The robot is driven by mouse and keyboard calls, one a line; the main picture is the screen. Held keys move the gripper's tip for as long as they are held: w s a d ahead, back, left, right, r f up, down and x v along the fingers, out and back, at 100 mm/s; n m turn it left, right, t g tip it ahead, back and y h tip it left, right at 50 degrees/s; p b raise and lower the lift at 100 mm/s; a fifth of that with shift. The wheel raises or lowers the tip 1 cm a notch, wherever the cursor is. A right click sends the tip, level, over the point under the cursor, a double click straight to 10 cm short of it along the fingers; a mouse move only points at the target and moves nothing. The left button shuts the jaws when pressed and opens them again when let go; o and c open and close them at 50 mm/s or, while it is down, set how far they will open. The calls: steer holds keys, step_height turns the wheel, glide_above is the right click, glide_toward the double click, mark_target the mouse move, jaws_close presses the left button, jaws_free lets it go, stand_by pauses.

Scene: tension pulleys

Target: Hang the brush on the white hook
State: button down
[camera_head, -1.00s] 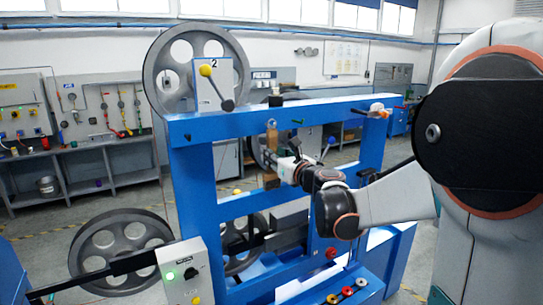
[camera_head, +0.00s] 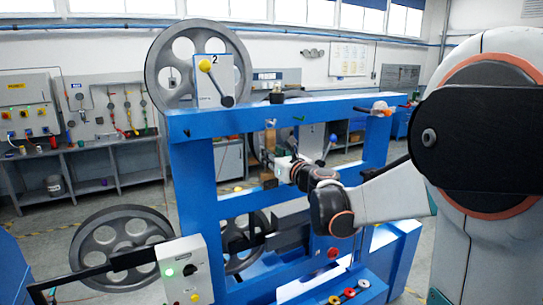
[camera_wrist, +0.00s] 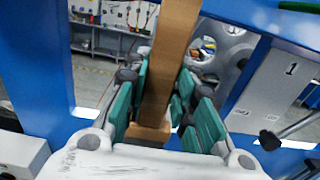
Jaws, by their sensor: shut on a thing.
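The brush (camera_head: 270,141) is a long brown wooden piece, upright in front of the blue frame, with its upper end close under the top beam. In the wrist view its wood (camera_wrist: 168,62) runs up between the green finger pads. My gripper (camera_head: 279,167) is shut on the brush, and its fingers (camera_wrist: 160,100) lie on both sides of the wood. A small pale piece (camera_head: 270,123), possibly the white hook, shows at the brush's upper end on the beam. I cannot tell whether the brush touches it.
The blue frame's top beam (camera_head: 340,106) carries a green hook (camera_head: 298,118) and a dark hook (camera_head: 187,133). A large grey pulley (camera_head: 160,75) stands at the upper left. A control box (camera_head: 184,272) is at the lower left. A blue-knobbed lever (camera_head: 332,139) stands right of my gripper.

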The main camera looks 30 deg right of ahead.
steer(key=c, duration=1.3)
jaws_free()
steer(key=shift+s, duration=0.1)
